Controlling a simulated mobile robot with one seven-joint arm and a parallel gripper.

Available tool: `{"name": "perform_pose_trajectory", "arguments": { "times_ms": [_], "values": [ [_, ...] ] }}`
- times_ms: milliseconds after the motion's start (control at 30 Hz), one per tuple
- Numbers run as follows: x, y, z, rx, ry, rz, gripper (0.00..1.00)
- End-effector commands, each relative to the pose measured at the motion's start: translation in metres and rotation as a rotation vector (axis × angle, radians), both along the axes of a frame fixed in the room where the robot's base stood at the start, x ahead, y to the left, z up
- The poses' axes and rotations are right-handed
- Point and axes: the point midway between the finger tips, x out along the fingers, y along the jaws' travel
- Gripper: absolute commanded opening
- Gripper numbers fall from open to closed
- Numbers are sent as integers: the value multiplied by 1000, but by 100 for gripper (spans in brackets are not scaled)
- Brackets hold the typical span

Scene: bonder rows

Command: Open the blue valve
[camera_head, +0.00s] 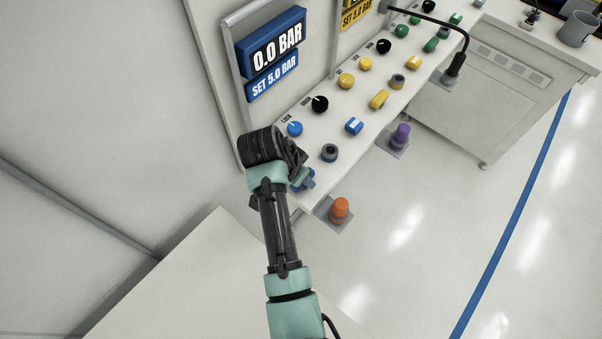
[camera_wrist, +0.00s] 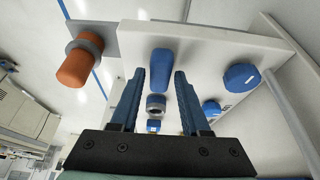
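The blue valve has a long rounded blue handle (camera_wrist: 160,72) on the white panel, in the middle of the wrist view. My gripper (camera_wrist: 160,73) is open, and the handle shows between its two fingertips in the picture. I see a gap on each side, and cannot tell how deep the handle is between the fingers. In the head view my gripper (camera_head: 300,170) is over the near end of the panel and hides most of the valve. A blue display (camera_head: 276,40) above the panel reads 0.0 BAR, and a plate under it reads SET 5.0 BAR.
A round blue knob (camera_wrist: 240,77) is close to the right finger. A grey ring fitting (camera_head: 329,152), a blue knob (camera_head: 295,128) and a blue block (camera_head: 354,126) stand on the panel. An orange plug (camera_head: 340,209) sticks out in front. The aisle floor (camera_head: 420,240) is clear.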

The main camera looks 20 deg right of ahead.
Motion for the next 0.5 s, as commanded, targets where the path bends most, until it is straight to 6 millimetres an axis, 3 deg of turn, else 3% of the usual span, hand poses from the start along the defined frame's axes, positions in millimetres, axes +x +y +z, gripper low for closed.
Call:
{"name": "perform_pose_trajectory", "arguments": {
  "times_ms": [33,233,500],
  "values": [
    [0,0,0,0,0,0,36],
    [0,0,0,0,0,0,0],
    [0,0,1,0,0,5,0]
  ]
}}
